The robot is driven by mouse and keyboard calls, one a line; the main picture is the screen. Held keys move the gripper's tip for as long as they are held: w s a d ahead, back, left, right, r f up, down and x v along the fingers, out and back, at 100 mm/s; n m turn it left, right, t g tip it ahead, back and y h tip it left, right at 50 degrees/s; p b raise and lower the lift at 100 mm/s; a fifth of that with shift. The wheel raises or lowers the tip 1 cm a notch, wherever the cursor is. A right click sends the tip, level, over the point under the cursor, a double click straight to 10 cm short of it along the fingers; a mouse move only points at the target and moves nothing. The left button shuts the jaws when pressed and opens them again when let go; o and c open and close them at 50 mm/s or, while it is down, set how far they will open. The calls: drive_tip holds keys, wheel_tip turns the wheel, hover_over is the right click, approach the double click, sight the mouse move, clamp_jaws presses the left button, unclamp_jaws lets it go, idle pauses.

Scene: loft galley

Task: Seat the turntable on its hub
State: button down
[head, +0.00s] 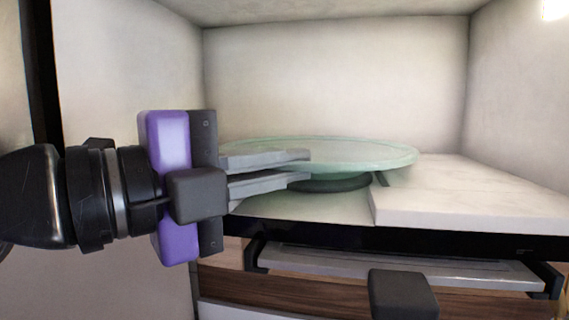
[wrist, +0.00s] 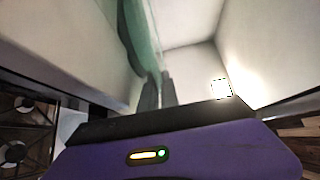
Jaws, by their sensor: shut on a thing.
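The turntable (head: 360,153) is a round, pale green glass plate inside the white, box-like compartment. My gripper (head: 300,167) reaches in from the left and is shut on the turntable's near left edge, one finger above the glass and one below. In the wrist view the turntable (wrist: 139,35) shows as a green edge running to the fingertips (wrist: 158,88). A dark round piece (head: 335,184) shows under the plate, probably the hub. I cannot tell whether the plate touches it or how they line up.
A pale raised slab (head: 480,197) lies on the compartment floor at the right, close to the plate's right side. White walls (head: 335,80) enclose the sides and back. Below the dark front edge is a wooden drawer front with a grey bar handle (head: 400,265).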

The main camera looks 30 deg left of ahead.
drive_tip(key=shift+f, duration=0.2)
idle(0.6)
drive_tip(key=c, duration=1.6)
unclamp_jaws()
drive_tip(key=shift+o, duration=0.4)
drive_tip(key=shift+f, duration=0.1)
drive_tip(key=shift+f, duration=0.2)
drive_tip(key=shift+s, duration=0.1)
drive_tip(key=b+v, duration=0.2)
drive_tip(key=v, duration=0.5)
drive_tip(key=shift+s+a+r, duration=0.2)
drive_tip(key=shift+s+r, duration=0.1)
